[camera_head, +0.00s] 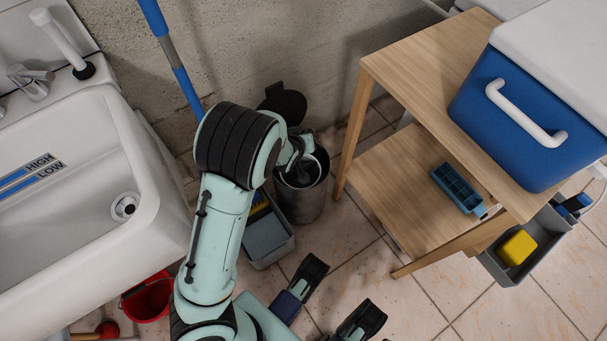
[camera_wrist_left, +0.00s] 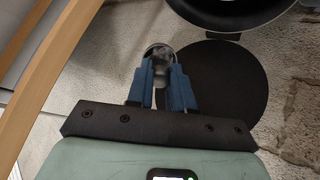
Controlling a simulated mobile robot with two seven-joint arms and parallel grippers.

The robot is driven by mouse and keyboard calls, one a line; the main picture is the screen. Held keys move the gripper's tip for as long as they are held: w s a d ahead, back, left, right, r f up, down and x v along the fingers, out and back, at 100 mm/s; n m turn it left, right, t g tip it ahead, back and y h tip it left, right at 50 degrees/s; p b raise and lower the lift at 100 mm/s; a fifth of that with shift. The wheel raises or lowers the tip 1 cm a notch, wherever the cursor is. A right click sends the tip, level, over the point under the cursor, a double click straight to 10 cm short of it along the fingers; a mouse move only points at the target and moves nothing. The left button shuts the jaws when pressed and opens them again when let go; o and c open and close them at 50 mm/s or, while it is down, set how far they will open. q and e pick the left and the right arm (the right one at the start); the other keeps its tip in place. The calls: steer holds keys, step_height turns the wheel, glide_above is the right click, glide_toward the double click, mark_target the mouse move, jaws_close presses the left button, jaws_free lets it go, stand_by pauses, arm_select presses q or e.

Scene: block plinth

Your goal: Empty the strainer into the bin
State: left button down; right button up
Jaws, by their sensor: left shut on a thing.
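My left arm reaches across the middle of the head view, with its gripper over the open bin (camera_head: 300,204), a dark metal cylinder with its round black lid (camera_head: 284,103) raised. In the left wrist view my left gripper (camera_wrist_left: 160,85) is shut on a small round metallic thing, apparently the strainer (camera_wrist_left: 158,52). Its contents and tilt cannot be made out. The bin's dark mouth (camera_wrist_left: 238,14) and black lid (camera_wrist_left: 225,85) show beyond it. My right gripper (camera_head: 338,295) is open and empty, low over the floor.
A white sink (camera_head: 95,190) with a drain (camera_head: 125,207) stands at the left. A wooden table (camera_head: 420,60) with a lower shelf and a blue cooler (camera_head: 530,120) stands right. A grey caddy (camera_head: 268,240) and red bucket (camera_head: 147,298) are on the floor. A blue pole (camera_head: 172,55) leans behind.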

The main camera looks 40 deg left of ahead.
arm_select(q)
steer(key=shift+s+d+f+t+b, duration=0.1)
steer(key=shift+s+f+t+b, duration=0.1)
steer(key=shift+s+t+b, duration=0.35)
arm_select(e)
steer(key=shift+s+d+f+g, duration=0.1)
steer(key=shift+s+f+g, duration=0.25)
steer(key=shift+s, duration=0.55)
arm_select(q)
steer(key=shift+s+d+f+t+y, duration=0.1)
steer(key=shift+s+f+t+y, duration=0.25)
steer(key=shift+t, duration=0.5)
steer(key=shift+d+f+t+y, duration=0.1)
steer(key=shift+t+y, duration=0.35)
steer(key=shift+t, duration=0.35)
arm_select(e)
steer(key=shift+f, duration=0.1)
arm_select(q)
steer(key=shift+s+d+f+t, duration=0.1)
steer(key=shift+s+f+t, duration=0.05)
steer(key=shift+s+t, duration=0.2)
steer(key=shift+w, duration=0.15)
steer(key=g, duration=0.1)
steer(key=w+r+g, duration=0.1)
steer(key=g, duration=0.1)
steer(key=shift+w+a+h, duration=0.15)
steer(key=shift+a+h, duration=0.1)
steer(key=shift+h, duration=0.15)
steer(key=shift+w+r, duration=0.1)
